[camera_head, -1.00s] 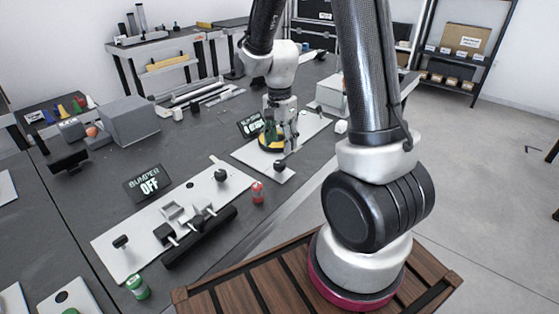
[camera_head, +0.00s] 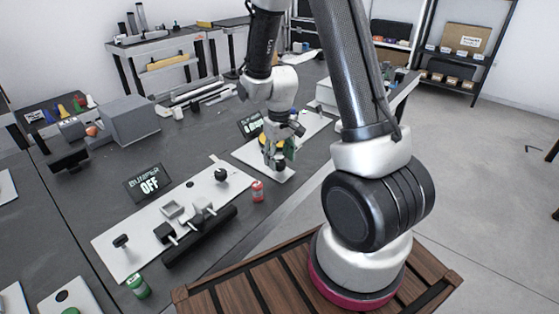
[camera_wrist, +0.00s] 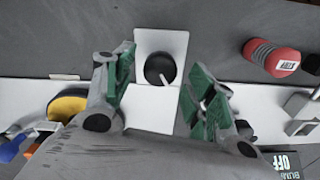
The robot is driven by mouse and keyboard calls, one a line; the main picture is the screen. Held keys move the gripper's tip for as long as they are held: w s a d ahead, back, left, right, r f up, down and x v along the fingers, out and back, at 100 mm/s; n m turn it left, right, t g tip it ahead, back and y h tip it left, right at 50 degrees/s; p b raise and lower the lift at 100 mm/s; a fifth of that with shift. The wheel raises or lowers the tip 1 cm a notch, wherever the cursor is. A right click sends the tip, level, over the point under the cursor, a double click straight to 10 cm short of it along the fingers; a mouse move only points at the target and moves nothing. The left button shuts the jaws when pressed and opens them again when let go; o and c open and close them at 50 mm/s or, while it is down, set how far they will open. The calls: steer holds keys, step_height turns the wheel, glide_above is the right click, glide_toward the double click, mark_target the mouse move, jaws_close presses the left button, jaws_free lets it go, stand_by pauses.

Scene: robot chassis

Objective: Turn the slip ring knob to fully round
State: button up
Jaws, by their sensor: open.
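A round black knob (camera_wrist: 160,68) with a pale pointer mark sits on a white plate (camera_wrist: 155,115) in the wrist view. The pointer slants toward the lower right of that view. My gripper (camera_wrist: 158,76) is open, with a green-padded finger on either side of the knob and visible gaps between. In the head view my gripper (camera_head: 279,163) is low over the near end of the plate, and the knob is mostly hidden there. A yellow-and-black round part (camera_wrist: 67,106) lies to the left in the wrist view. A small display (camera_head: 250,124) behind the gripper is partly covered.
A red cylinder (camera_head: 257,191) stands near the plate; it also shows in the wrist view (camera_wrist: 270,57). A green cylinder (camera_head: 138,287) stands at the front.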

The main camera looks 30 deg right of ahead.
steer(key=shift+f, duration=0.7)
steer(key=c, duration=1)
steer(key=shift+c, duration=0.2)
steer(key=shift+m, duration=0.3)
steer(key=shift+m, duration=2.8)
